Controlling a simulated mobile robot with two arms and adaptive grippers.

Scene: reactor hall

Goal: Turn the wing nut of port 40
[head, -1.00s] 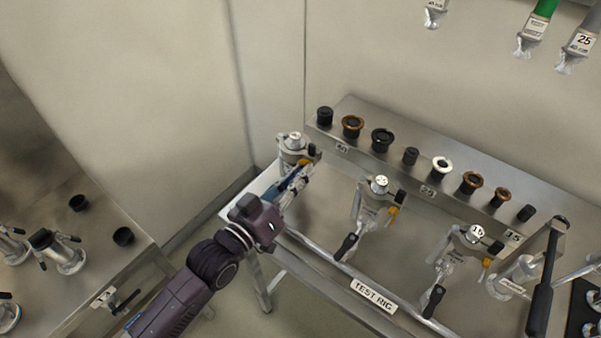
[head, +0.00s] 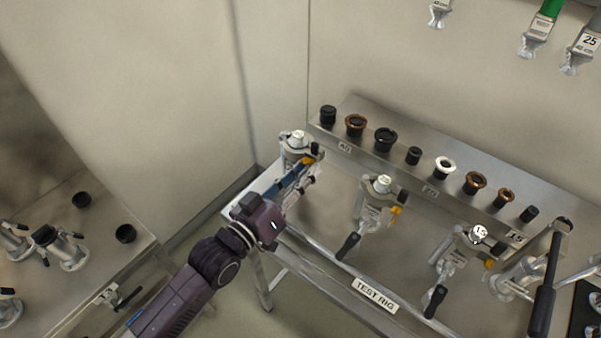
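The test rig (head: 372,294) is a metal bench with a row of ports. The leftmost port (head: 296,141) stands at the rig's far left end, behind the "40" label's end of the shelf; its clamp and orange-yellow wing nut (head: 307,161) show just beyond my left gripper (head: 312,172). The gripper's fingers point up and right at the wing nut, very close to it. Whether they touch it, and how far the fingers are apart, is too small to tell. My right gripper is not in view.
Two more ports, one in the middle (head: 382,185) and one labelled 15 (head: 476,236), stand to the right with black handles. A raised shelf (head: 345,110) behind carries several caps and rings. Another bench (head: 95,215) with fittings is at the left. Hoses hang at the top right.

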